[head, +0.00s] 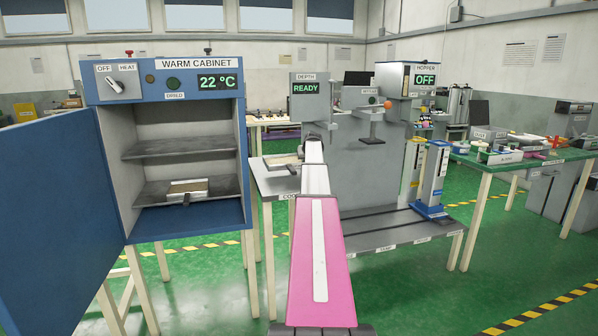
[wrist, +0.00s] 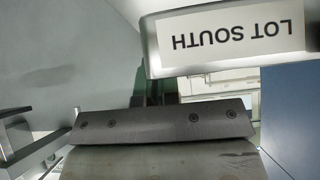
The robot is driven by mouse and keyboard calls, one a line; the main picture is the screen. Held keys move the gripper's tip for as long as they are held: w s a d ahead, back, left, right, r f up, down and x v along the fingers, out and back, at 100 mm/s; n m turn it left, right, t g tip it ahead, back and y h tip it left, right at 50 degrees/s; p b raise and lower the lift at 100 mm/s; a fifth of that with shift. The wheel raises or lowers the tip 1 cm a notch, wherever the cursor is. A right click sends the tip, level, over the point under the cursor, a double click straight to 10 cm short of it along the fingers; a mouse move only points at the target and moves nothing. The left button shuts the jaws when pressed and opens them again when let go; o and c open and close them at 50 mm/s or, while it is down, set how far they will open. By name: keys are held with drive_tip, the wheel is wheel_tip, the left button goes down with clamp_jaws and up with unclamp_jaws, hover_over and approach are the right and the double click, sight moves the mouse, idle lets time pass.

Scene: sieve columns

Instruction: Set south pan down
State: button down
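A pan labelled "LOT SOUTH" (wrist: 230,38) fills the upper right of the wrist view, its label upside down and very close. My gripper (wrist: 156,90) shows there as dark finger parts just below and left of the pan's labelled face. Whether the fingers clasp the pan is not clear. In the head view, my pink and white arm hides the gripper. A shallow pan with pale contents (head: 283,160) shows at the table labelled "COOL..." (head: 268,184), just left of the arm; its label is not readable, and whether it rests on the top is unclear.
The warm cabinet (head: 170,95) stands open at left, reading 22 °C, its blue door (head: 55,215) swung out. Another pan (head: 187,187) sits on its lower shelf. A grey press stand (head: 375,170) and blue-based column (head: 432,185) are right of my arm.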

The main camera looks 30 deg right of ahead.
drive_tip(key=shift+f, duration=2.85)
drive_tip(key=shift+f, duration=0.1)
drive_tip(key=c, duration=1.3)
unclamp_jaws()
drive_tip(key=shift+c, duration=0.2)
drive_tip(key=v, duration=1.2)
